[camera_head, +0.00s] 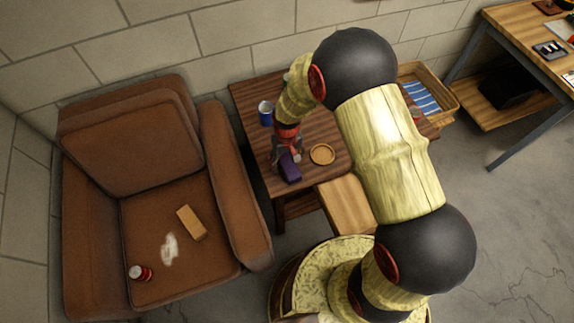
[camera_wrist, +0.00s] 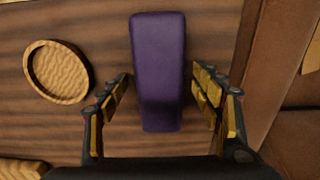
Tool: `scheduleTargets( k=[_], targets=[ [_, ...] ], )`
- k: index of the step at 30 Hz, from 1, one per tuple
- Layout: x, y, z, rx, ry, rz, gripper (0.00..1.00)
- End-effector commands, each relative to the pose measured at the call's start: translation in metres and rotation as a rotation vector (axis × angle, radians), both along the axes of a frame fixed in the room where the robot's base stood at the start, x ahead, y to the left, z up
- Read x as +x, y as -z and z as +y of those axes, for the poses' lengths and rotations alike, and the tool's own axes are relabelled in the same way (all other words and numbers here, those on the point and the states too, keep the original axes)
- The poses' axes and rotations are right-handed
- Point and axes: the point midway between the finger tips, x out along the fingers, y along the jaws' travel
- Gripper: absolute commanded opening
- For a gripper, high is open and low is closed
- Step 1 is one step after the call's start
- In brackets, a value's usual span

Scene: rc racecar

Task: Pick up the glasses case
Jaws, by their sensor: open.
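The glasses case (camera_head: 290,167) is a dark purple, elongated box lying on the wooden side table (camera_head: 258,97), close to its edge by the armchair. In the wrist view the case (camera_wrist: 158,70) stretches up and down the picture. My gripper (camera_wrist: 163,88) is open, with one finger on each side of the case's lower part. Gaps show between both fingers and the case. In the head view my gripper (camera_head: 287,150) is over the table at the case, partly hidden by its own links.
A round wooden dish (camera_head: 322,154) lies right of the case. A blue mug (camera_head: 266,113) stands behind. The brown armchair (camera_head: 150,190) holds a tan block (camera_head: 191,222) and a red can (camera_head: 140,272). A wicker basket (camera_head: 440,92) is at the back right.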

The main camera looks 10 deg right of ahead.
Motion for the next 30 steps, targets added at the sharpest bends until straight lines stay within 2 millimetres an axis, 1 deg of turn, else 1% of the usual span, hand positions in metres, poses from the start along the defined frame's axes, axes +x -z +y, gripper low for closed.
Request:
scheduleTargets(
  k=[5, 30],
  targets=[
    [0.0003, -0.0015, 0.0002, 0.000, 0.000, -0.001, 0.65],
    [0.0000, -0.0014, 0.0001, 0.000, 0.000, 0.000, 0.17]
  ],
)
